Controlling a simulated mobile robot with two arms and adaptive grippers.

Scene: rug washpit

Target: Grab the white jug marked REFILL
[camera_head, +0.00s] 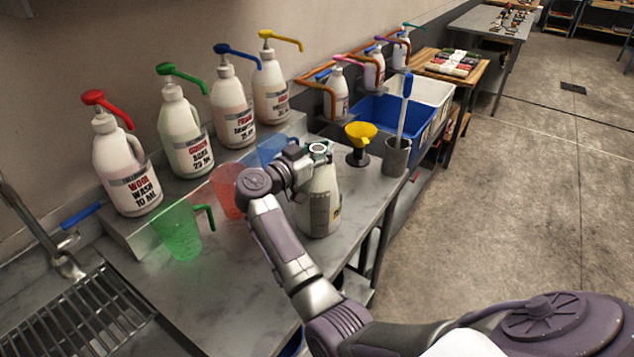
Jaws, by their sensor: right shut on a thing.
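A white jug (322,208) stands at the right part of the steel counter, in the middle of the picture. It looks upright. Its grey label is turned mostly away, so I cannot read any marking on it. My right gripper (317,152) is shut on this jug at its neck, and my arm covers part of the jug's left side. I cannot tell whether the jug's base touches the counter. My left gripper is not in view.
A row of white pump bottles (128,170) stands on a ledge along the wall. A green measuring cup (180,232), a red cup (228,190) and a blue cup (270,149) are left of the jug. A yellow funnel (360,132) and a grey cup (396,158) stand right.

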